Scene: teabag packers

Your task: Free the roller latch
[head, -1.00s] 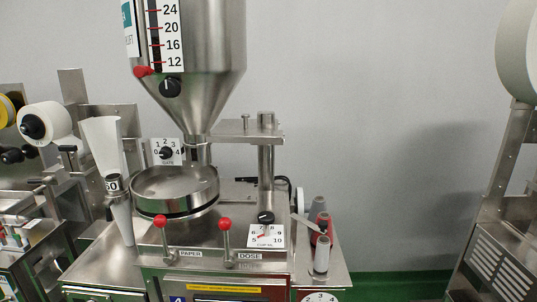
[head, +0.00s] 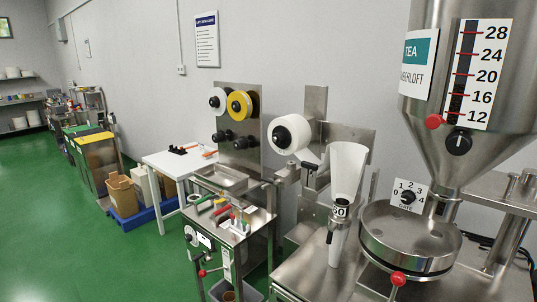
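I cannot tell for certain which part is the roller latch. A white paper roll (head: 291,134) with a black hub sits on a steel bracket left of the machine's hopper. Just below and right of it is a black-handled lever (head: 315,167) on a steel mount, partly hidden by the white forming funnel (head: 347,172). Neither of my grippers is in view.
The steel hopper (head: 470,150) and round pan (head: 410,236) stand at the right. A steel panel with a yellow spool (head: 239,105), a tool cart (head: 231,224) and a white table (head: 178,163) are left of centre. Green floor (head: 80,245) is clear at the left.

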